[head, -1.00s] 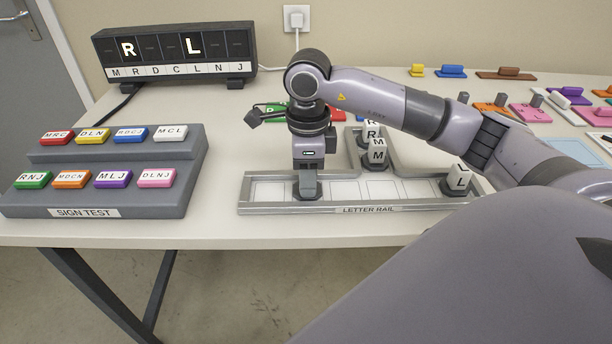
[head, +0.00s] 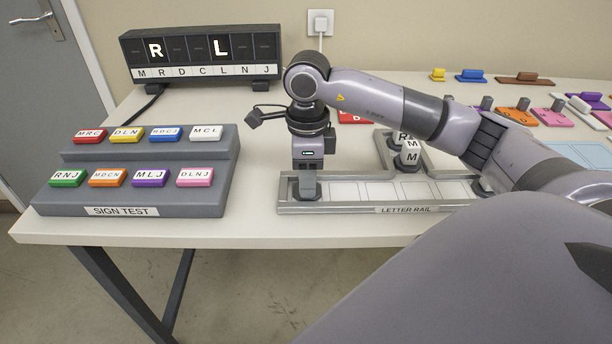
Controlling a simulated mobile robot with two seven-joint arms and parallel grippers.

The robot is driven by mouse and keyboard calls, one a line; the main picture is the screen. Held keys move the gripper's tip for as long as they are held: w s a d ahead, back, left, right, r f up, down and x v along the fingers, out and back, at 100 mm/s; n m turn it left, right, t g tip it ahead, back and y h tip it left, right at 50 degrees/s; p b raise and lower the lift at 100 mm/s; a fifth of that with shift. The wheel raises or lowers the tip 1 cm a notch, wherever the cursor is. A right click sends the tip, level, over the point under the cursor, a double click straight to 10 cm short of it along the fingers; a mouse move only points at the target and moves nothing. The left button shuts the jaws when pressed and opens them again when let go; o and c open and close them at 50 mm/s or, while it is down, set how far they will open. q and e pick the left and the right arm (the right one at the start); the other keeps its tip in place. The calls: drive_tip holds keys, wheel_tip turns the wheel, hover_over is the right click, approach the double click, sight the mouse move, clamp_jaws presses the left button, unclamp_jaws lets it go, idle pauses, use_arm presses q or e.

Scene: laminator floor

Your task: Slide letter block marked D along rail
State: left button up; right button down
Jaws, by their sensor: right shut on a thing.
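The letter rail (head: 395,209) lies along the front of the table, a grey frame with pale slots. My right gripper (head: 308,184) points down near the rail's left end. It is shut on a letter block, of which only the dark base (head: 308,195) shows. The fingers hide the block's face, so I cannot read its letter. Blocks marked R (head: 403,136) and M (head: 411,153) stand in the side branch behind the rail. At the rail's right, another block's dark base (head: 480,187) is mostly hidden by my arm. My left gripper is out of view.
Coloured pieces lie at the back right. My right arm crosses above the rail's right part.

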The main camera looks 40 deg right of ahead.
idle(0.3)
drive_tip(key=c, duration=0.6)
unclamp_jaws()
drive_tip(key=shift+c, duration=0.2)
drive_tip(key=shift+r, duration=0.1)
wheel_tip(320, 180, up, 7)
drive_tip(key=shift+r+p, duration=0.1)
drive_tip(key=shift+p, duration=0.2)
